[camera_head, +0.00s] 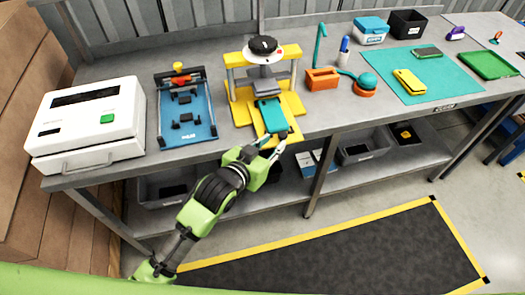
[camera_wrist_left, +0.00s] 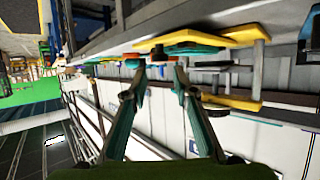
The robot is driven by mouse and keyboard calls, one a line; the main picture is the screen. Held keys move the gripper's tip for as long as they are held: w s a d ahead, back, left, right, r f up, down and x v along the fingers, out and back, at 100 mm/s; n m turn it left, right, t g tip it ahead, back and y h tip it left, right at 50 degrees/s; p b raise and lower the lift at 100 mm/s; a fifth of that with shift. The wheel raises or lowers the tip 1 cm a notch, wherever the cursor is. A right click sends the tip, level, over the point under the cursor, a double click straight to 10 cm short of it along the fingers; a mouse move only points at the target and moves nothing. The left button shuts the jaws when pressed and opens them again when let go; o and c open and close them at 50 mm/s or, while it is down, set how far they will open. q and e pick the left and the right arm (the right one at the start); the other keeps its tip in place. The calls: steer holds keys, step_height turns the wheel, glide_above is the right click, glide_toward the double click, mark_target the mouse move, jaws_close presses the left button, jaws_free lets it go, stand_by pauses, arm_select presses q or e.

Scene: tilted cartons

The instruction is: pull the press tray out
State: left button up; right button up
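The press (camera_head: 262,75) is a yellow frame with a round black-and-white top, standing near the middle of the bench. Its yellow tray (camera_head: 292,137) sticks out at the front toward the bench edge, with a teal phone-shaped piece (camera_head: 271,114) lying on it. My left gripper (camera_head: 274,146) is at the tray's front end, just off the bench edge. In the left wrist view its two fingers (camera_wrist_left: 160,73) stand apart with nothing clearly between them. Yellow parts (camera_wrist_left: 195,38) show beyond the tips. I cannot tell whether a finger touches the tray. My right gripper is not in view.
A blue fixture (camera_head: 187,125) and a white boxy machine (camera_head: 88,122) stand left of the press. An orange holder (camera_head: 322,79) and a teal mat (camera_head: 445,84) lie to the right. Bins (camera_head: 362,146) sit on the lower shelf. The floor in front is clear.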

arm_select(q)
steer(key=v, duration=0.5)
steer(key=shift+s+a+r, duration=0.15)
steer(key=shift+s+r, duration=0.05)
steer(key=shift+s, duration=0.1)
steer(key=s+a+f+n+g+y, duration=0.1)
steer(key=s+a+f+g, duration=0.2)
steer(key=f, duration=0.9)
steer(key=s+a+f+y+b, duration=0.1)
steer(key=s+a+f+y, duration=0.3)
steer(key=f, duration=0.8)
steer(key=s+a+f+n+g+h, duration=0.15)
steer(key=a+f, duration=0.35)
steer(key=f, duration=0.7)
steer(key=s+a+f+g+y, duration=0.1)
steer(key=s+a+f+g, duration=0.1)
steer(key=s+f, duration=0.4)
steer(key=s+a+f+g, duration=0.2)
steer(key=s+f, duration=0.5)
steer(key=s, duration=0.9)
steer(key=s+a+f+g+y+b, duration=0.1)
steer(key=s+a+f+g, duration=0.1)
steer(key=s+a+f, duration=0.2)
steer(key=s+f, duration=0.3)
steer(key=s, duration=0.5)
steer(key=shift+a+g+y, duration=0.3)
steer(key=shift+g+y, duration=0.05)
